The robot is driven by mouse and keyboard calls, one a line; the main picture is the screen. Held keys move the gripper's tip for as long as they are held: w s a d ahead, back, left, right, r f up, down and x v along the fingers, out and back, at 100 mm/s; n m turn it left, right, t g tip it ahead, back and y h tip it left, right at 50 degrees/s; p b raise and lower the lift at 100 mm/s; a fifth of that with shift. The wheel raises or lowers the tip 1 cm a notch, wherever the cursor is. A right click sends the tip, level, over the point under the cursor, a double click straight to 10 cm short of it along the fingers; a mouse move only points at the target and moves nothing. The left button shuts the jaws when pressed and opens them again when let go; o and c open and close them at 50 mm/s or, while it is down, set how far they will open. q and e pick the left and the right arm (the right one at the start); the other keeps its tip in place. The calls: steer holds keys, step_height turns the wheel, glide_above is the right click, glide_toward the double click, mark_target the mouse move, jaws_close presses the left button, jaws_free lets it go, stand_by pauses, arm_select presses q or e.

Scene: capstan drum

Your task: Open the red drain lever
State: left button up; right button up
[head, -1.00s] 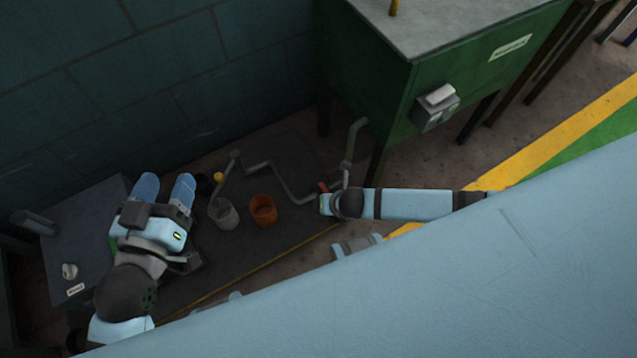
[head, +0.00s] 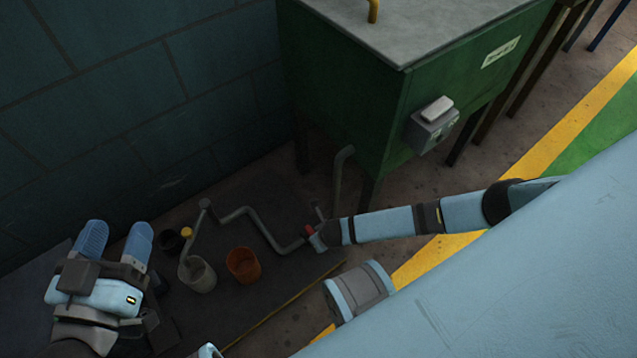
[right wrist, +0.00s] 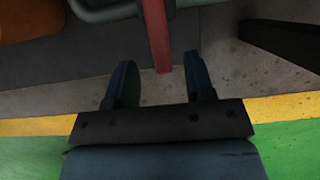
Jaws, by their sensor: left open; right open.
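The red drain lever (right wrist: 157,35) comes down from the top of the right wrist view as a straight red bar. My right gripper (right wrist: 162,75) is open, and the lever's lower end shows between its two fingertips, with gaps on both sides. I cannot tell how deep it sits between them. In the head view a small red part of the lever (head: 309,231) shows at the end of my right arm, which hides most of it and the right gripper's fingers. My left gripper (head: 116,234) is open and empty at the left.
A green tank (head: 350,95) on legs stands behind the lever. A bent grey pipe (head: 268,232) runs left near a grey bucket (head: 198,276) and an orange bucket (head: 243,266). A grey control box (head: 432,125) sticks out from the tank. A yellow floor line (head: 560,130) lies right.

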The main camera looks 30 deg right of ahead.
arm_select(q)
steer(key=shift+w+a+r+m+t+b, duration=0.1)
steer(key=shift+w+a+m+t+b, duration=0.4)
steer(key=shift+m+b, duration=0.3)
arm_select(e)
steer(key=shift+x, duration=1.9)
arm_select(q)
steer(key=shift+d, duration=0.15)
arm_select(e)
jaws_close()
